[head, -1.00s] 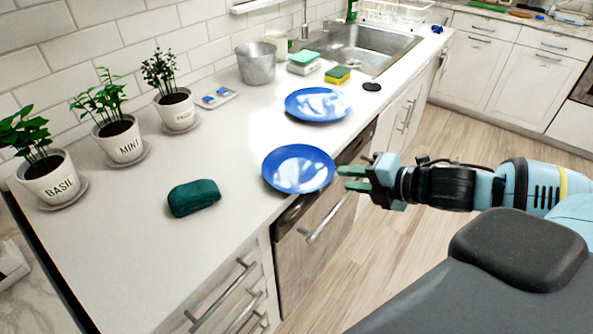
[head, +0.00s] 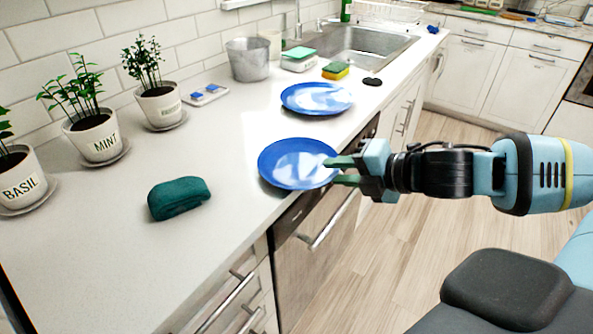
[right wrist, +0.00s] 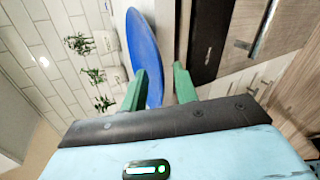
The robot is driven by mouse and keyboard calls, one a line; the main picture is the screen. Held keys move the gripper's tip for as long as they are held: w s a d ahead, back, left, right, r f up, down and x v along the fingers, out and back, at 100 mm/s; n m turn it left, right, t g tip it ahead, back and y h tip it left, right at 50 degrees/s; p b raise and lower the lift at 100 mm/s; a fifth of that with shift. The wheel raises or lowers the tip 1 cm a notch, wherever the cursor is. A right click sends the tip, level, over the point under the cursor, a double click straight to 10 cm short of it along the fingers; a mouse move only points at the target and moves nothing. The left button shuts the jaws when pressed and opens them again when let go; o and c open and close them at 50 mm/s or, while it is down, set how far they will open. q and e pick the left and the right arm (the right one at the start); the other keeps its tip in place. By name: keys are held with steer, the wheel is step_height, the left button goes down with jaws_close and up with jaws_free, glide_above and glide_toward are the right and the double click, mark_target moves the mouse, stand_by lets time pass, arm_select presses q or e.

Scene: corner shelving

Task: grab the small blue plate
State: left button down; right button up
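Two round blue plates lie on the white counter. The nearer plate (head: 292,165) is by the counter's front edge, and the farther plate (head: 316,98) lies behind it towards the sink. The nearer one looks slightly smaller for its distance. My right gripper (head: 343,171) is at the nearer plate's right rim, with its green fingers apart. In the right wrist view, the plate (right wrist: 143,50) shows edge-on near the left finger, and its rim reaches into the space between the open fingers (right wrist: 160,85). Contact cannot be told. My left gripper is out of view.
A dark green cloth (head: 179,198) lies left of the nearer plate. Potted herbs (head: 92,137) stand along the wall. A metal pot (head: 249,60), a sponge (head: 336,70) and the sink (head: 360,45) are farther back. A dishwasher (head: 318,237) is below the counter edge.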

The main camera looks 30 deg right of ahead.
steer(key=c, duration=0.6)
jaws_close()
steer(key=shift+r, duration=0.15)
